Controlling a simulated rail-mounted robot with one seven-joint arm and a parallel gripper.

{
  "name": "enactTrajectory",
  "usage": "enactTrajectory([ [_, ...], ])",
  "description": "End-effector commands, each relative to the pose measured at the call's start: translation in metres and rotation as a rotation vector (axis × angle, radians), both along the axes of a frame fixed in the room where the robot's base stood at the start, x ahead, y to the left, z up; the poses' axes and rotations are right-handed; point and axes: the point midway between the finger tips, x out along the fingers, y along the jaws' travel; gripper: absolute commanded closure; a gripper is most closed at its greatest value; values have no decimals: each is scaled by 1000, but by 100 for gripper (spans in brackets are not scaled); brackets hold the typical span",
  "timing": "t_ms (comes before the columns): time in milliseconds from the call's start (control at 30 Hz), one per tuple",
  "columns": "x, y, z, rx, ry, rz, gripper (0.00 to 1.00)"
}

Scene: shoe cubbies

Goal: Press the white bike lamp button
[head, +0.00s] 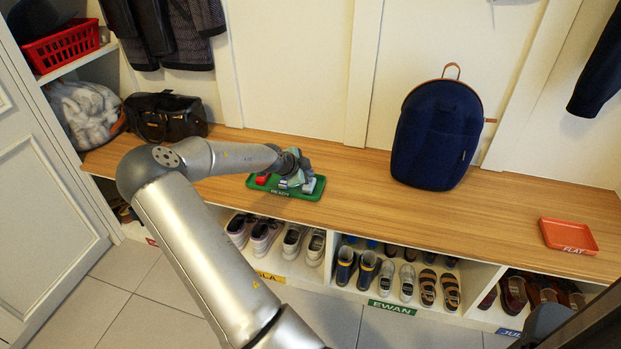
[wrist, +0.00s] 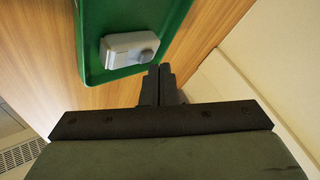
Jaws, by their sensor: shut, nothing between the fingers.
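The white bike lamp (wrist: 122,50) is a small pale grey-white box in the green tray in the wrist view. A darker grey round part, which looks like its button (wrist: 148,43), is at its right end. My gripper (wrist: 160,70) is shut and empty, with its fingertips just below and right of the lamp. I cannot tell if they touch it. In the head view my gripper (head: 297,170) is over the right part of the green tray (head: 284,192), and partly hides what lies there. A pale thing at the tray's right end (head: 309,185) appears to be the lamp.
A red thing (head: 262,178) lies in the tray's left part. On the wooden bench (head: 360,205) stand a navy backpack (head: 437,135), a black bag (head: 165,117) and an orange tray (head: 568,235). The bench between green tray and backpack is clear. Shoes fill the cubbies below.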

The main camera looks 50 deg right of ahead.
Motion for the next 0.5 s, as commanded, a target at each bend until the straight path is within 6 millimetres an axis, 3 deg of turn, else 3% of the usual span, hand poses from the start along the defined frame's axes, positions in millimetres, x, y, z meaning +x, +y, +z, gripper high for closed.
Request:
enactTrajectory([
  [500,0,0,13,-1,0,1,100],
])
